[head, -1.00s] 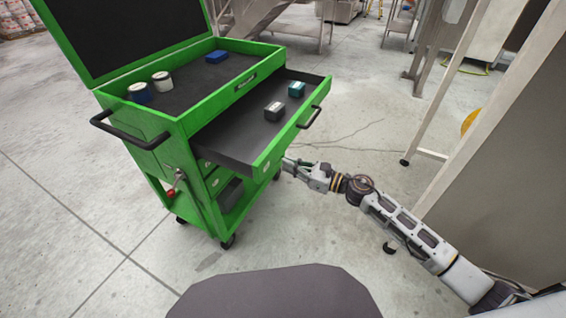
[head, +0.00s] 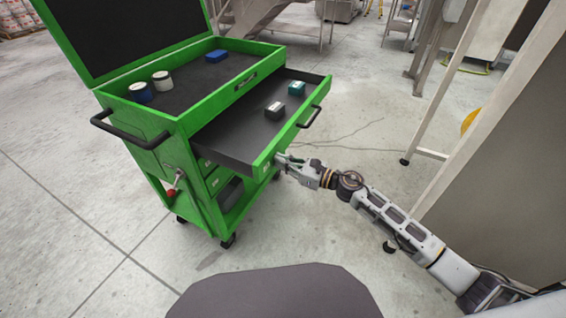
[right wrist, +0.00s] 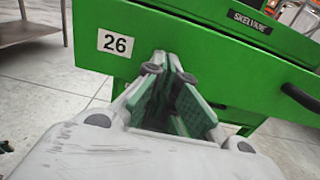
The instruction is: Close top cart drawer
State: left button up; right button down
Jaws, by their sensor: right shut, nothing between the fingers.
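The green cart (head: 140,118) stands at the left with its lid up. Its top drawer (head: 262,158) is pulled out toward the right and holds a dark box (head: 275,110) and a teal box (head: 296,89). The drawer has a black handle (head: 315,116) on its green front. My right gripper (head: 281,160) is shut and empty, with its tips at the near end of the drawer front. In the right wrist view the shut fingers (right wrist: 168,62) meet the green front (right wrist: 190,35) beside a "26" label (right wrist: 115,43); contact looks likely. My left gripper is out of view.
The cart's upper tray holds a blue box (head: 216,56), a white-topped can (head: 162,81) and a blue-and-white can (head: 140,92). A metal frame leg (head: 440,95) and a grey panel (head: 500,180) stand to the right. The floor in front is clear.

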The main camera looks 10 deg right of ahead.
jog(key=b, duration=0.2)
send_near(218, 141)
jog(key=w+a+b, duration=0.1)
jog(key=a+r+b, duration=0.1)
jog(key=a, duration=0.1)
jog(key=shift+w+b, duration=0.35)
jog(key=shift+w, duration=0.05)
jog(key=b+x, duration=0.1)
jog(key=x, duration=0.3)
jog(key=shift+w+a+b, duration=0.25)
jog(key=shift+a+b, duration=0.05)
jog(key=shift+b, duration=0.05)
jog(key=shift+w+a, duration=0.35)
jog(key=shift+a, duration=0.1)
jog(key=shift+w+a, duration=0.1)
jog(key=shift+a, duration=0.05)
jog(key=shift+r, duration=0.15)
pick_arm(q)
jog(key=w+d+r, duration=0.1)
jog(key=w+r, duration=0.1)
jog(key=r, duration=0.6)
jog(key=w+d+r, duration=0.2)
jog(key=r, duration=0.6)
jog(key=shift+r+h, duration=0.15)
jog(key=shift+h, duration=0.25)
pick_arm(e)
jog(key=shift+r, duration=0.15)
